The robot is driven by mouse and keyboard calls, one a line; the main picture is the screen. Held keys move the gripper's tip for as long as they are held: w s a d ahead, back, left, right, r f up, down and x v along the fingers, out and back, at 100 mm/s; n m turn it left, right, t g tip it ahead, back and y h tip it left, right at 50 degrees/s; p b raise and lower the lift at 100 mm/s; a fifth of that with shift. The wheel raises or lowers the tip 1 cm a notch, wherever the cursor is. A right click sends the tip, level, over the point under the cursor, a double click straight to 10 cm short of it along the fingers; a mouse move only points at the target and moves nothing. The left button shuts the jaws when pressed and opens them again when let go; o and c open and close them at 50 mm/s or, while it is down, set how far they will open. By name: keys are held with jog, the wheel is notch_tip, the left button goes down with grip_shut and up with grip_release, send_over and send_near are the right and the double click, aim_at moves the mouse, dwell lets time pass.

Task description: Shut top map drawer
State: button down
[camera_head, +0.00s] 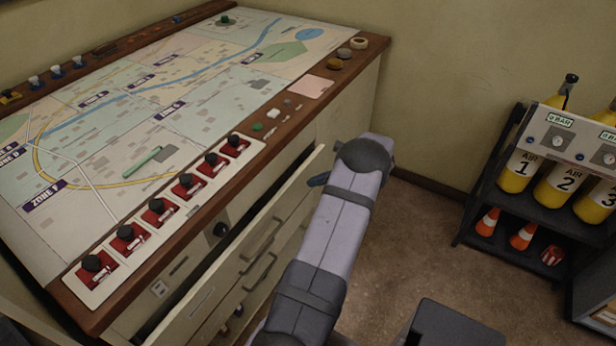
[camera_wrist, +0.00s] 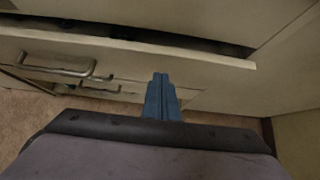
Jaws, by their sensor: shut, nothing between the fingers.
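The top map drawer (camera_head: 225,262) sticks out from the cream cabinet under the map table, with a dark gap behind its front. In the wrist view its front panel (camera_wrist: 120,58) runs across the picture, with a metal handle (camera_wrist: 60,66) at the left. My gripper (camera_head: 318,180) is at the right end of the drawer front, its fingers shut and empty. In the wrist view the blue fingers (camera_wrist: 161,98) point at the drawer front, right of the handle. I cannot tell whether the fingertips touch the panel.
The map table (camera_head: 357,50) has a row of red switches (camera_head: 188,186) along its near edge. More drawers with handles (camera_head: 262,270) lie below. A rack (camera_head: 480,190) of yellow air cylinders stands at the right. Open floor (camera_head: 410,240) lies between.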

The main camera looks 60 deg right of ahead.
jog(key=b+v, duration=0.1)
jog(key=v, duration=0.9)
jog(key=s+f+m+b, duration=0.2)
jog(key=s+f+b, duration=0.2)
jog(key=s+f, duration=0.3)
jog(key=s+a+f+m+t+b, duration=0.1)
jog(key=s+a+f+m+b, duration=0.15)
jog(key=a+f, duration=0.55)
jog(key=w+a+f+m+t+y, duration=0.1)
jog(key=w+a+f+m+t, duration=0.15)
jog(key=a, duration=0.55)
jog(key=w+a+r+n+t, duration=0.2)
jog(key=r+n, duration=0.1)
jog(key=r, duration=0.1)
jog(key=w+a+r+n+t+h, duration=0.1)
jog(key=r+n+t, duration=0.2)
jog(key=r+n, duration=0.1)
jog(key=shift+w+a+r, duration=0.25)
jog(key=shift+w+a, duration=0.1)
jog(key=shift+a, duration=0.05)
